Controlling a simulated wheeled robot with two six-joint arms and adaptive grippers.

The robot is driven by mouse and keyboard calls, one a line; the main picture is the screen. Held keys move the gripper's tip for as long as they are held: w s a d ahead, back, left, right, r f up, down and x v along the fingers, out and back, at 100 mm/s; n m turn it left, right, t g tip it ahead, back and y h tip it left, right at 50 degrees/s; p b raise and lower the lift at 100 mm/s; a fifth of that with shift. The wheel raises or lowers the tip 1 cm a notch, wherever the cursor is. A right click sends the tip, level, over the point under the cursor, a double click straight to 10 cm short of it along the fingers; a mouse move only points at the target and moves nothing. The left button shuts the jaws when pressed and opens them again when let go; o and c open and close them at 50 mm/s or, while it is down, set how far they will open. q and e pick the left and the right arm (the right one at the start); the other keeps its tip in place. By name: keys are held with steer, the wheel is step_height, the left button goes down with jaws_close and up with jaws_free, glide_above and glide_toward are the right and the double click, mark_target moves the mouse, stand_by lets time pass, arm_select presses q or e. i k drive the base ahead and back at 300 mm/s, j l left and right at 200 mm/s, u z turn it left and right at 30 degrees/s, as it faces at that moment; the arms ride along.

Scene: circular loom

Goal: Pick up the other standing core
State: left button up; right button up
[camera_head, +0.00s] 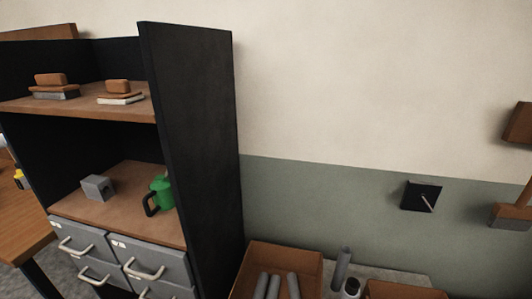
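A grey standing core (342,270) shows at the bottom of the head view, just right of an open brown box. A second core (351,289) with a dark round open end is close in front of it, cut off by the bottom edge. Several grey cores (273,287) lean side by side inside the brown box (284,256); their lower parts are hidden. Neither of my grippers is in view.
A black shelf unit (192,120) with grey drawers (150,262) fills the left. A green can (161,192) and a grey block (97,187) sit on its shelf. Another brown box (400,290) is right of the cores. A wooden table (22,228) is far left.

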mark_target(345, 252)
steer(key=k+l+u, duration=0.15)
steer(key=l+u, duration=0.15)
steer(key=l, duration=0.2)
steer(key=k+l+u, duration=0.35)
steer(key=l, duration=0.15)
steer(key=k+l+u, duration=0.15)
steer(key=l+u, duration=0.15)
steer(key=l, duration=0.15)
steer(key=k+l+u, duration=0.35)
